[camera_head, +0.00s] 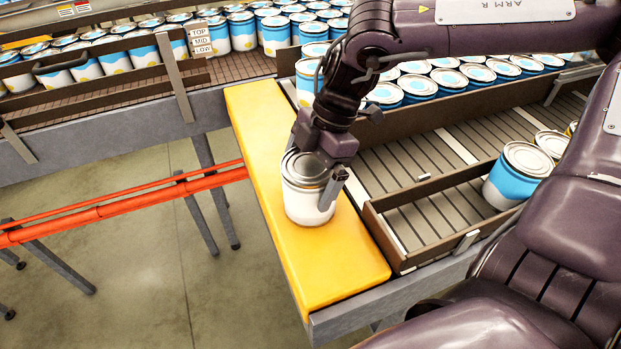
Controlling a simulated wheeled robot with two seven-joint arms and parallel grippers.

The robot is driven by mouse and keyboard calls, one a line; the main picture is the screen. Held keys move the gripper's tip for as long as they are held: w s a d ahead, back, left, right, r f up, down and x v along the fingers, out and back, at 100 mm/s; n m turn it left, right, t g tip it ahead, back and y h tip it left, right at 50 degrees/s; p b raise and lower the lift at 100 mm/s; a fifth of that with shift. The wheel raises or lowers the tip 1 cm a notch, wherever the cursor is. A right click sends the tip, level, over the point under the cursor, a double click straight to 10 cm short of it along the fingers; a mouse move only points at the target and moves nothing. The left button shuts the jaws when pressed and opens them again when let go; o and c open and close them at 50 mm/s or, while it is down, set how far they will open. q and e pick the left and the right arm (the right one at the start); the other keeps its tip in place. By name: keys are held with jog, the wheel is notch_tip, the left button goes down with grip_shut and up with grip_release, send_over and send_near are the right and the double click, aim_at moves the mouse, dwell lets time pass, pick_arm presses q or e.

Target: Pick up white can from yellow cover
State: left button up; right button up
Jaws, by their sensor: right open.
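A white can (303,202) with a grey metal lid stands upright on the yellow cover (335,268). My right gripper (320,185) reaches down over the can from above. It is open, with one finger at the can's right side near the front; the other finger is hidden, so I cannot tell whether they touch the can. My left gripper does not show.
Blue and white cans crowd the conveyor at the back. A few cans (517,175) stand on the right-hand rollers behind a brown guide rail (430,200). An orange-red rail (120,205) runs at left above the open floor.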

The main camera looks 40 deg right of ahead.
jog(key=shift+a+f, duration=0.25)
jog(key=c, duration=0.9)
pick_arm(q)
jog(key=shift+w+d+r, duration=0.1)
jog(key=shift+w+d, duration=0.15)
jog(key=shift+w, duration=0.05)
pick_arm(e)
jog(key=shift+r, duration=0.1)
